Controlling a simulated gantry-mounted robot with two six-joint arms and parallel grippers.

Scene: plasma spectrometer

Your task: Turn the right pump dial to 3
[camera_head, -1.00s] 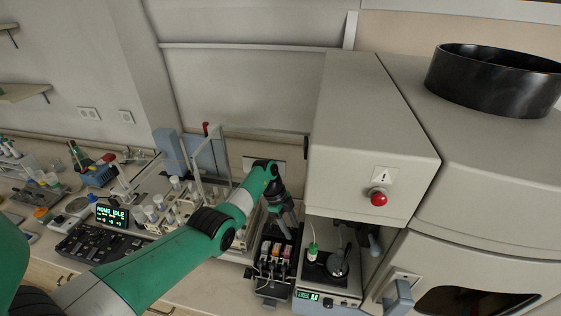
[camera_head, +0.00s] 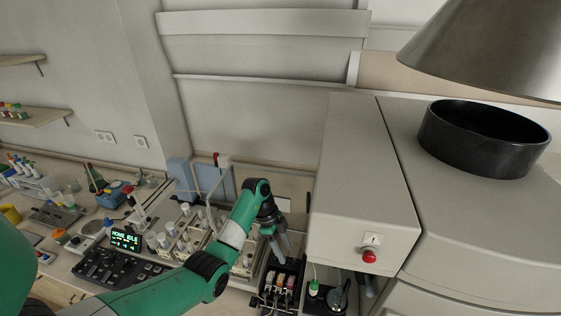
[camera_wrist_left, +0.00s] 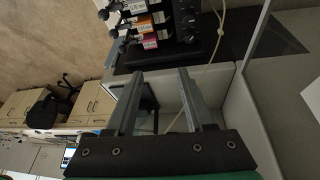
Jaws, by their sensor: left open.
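The pump (camera_head: 268,301) is a small black unit with a row of coloured, labelled cassettes, low in the head view and left of the big grey instrument. In the left wrist view the pump (camera_wrist_left: 160,52) is at the top, with white, orange and pink labels and a column of black dials (camera_wrist_left: 188,20) on its right side. The dial markings are too small to read. My left gripper (camera_head: 281,258) is just above the pump in the head view. In the left wrist view its two fingers (camera_wrist_left: 160,76) are apart and empty, short of the pump. My right gripper is not in view.
The grey instrument (camera_head: 362,170) with a red button (camera_head: 369,256) stands close on the right. A sampler with a rack of bottles (camera_head: 187,235) and a small display (camera_head: 126,239) are on the left. A pale tube (camera_wrist_left: 214,50) runs beside the pump.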

